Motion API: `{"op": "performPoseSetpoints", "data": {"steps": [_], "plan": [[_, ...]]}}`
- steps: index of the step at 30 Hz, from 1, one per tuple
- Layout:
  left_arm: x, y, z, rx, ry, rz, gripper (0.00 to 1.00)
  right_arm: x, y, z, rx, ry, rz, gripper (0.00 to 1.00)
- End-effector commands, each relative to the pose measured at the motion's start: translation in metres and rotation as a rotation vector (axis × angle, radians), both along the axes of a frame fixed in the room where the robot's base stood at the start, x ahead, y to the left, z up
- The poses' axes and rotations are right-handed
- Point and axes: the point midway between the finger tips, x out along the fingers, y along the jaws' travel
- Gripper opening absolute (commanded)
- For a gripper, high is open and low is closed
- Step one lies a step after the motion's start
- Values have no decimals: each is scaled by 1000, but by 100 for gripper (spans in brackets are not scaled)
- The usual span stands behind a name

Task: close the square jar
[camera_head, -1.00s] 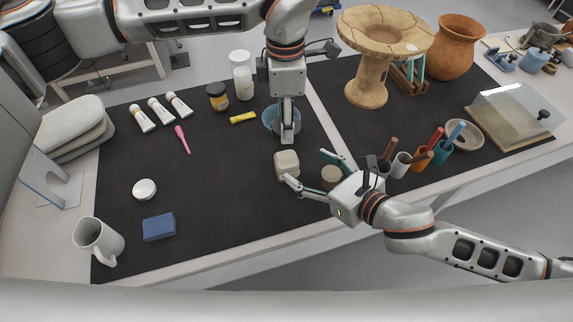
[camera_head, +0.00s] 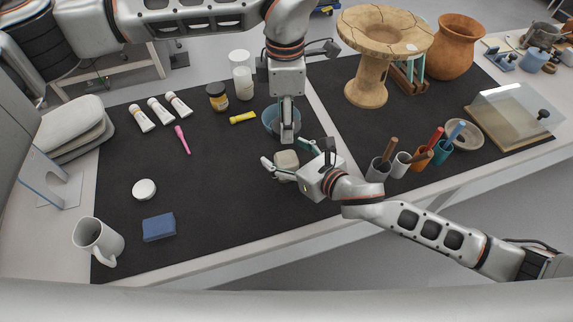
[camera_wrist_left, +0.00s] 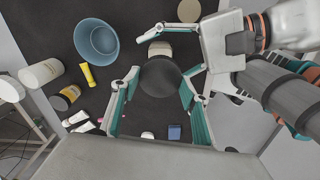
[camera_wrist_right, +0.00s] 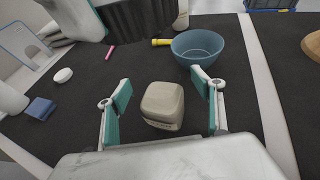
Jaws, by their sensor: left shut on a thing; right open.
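The square jar (camera_head: 286,159) is a small beige rounded block on the dark mat. It also shows in the right wrist view (camera_wrist_right: 163,105) and the left wrist view (camera_wrist_left: 160,48). My right gripper (camera_head: 284,151) is open with its fingers around the jar, one on each side; in the right wrist view a gap shows on both sides. My left gripper (camera_head: 287,141) points down just behind the jar. It is shut on a dark round ribbed piece (camera_wrist_left: 160,78), which looks like a lid. That piece also shows at the top of the right wrist view (camera_wrist_right: 142,14).
A blue bowl (camera_wrist_right: 198,47) stands close behind the left gripper. Cups with tools (camera_head: 378,170) stand to the right. The mat left of the jar is clear up to a white round piece (camera_head: 144,189).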

Motion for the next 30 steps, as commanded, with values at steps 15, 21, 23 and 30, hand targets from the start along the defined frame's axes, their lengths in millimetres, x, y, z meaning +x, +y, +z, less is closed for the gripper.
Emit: {"op": "performPoseSetpoints", "data": {"steps": [15, 21, 23, 30], "plan": [[-1, 0, -19, 1, 1, -1, 35, -1, 0, 0, -1, 1, 0, 6], [-1, 0, -44, 1, 0, -1, 35, -1, 0, 0, -1, 1, 0, 6], [-1, 0, -48, 0, -2, -1, 35, 0, 0, -1, -1, 1, 0, 6], [0, 0, -50, 0, -2, 0, 35, 0, 0, -1, -1, 2, 0, 6]]}}
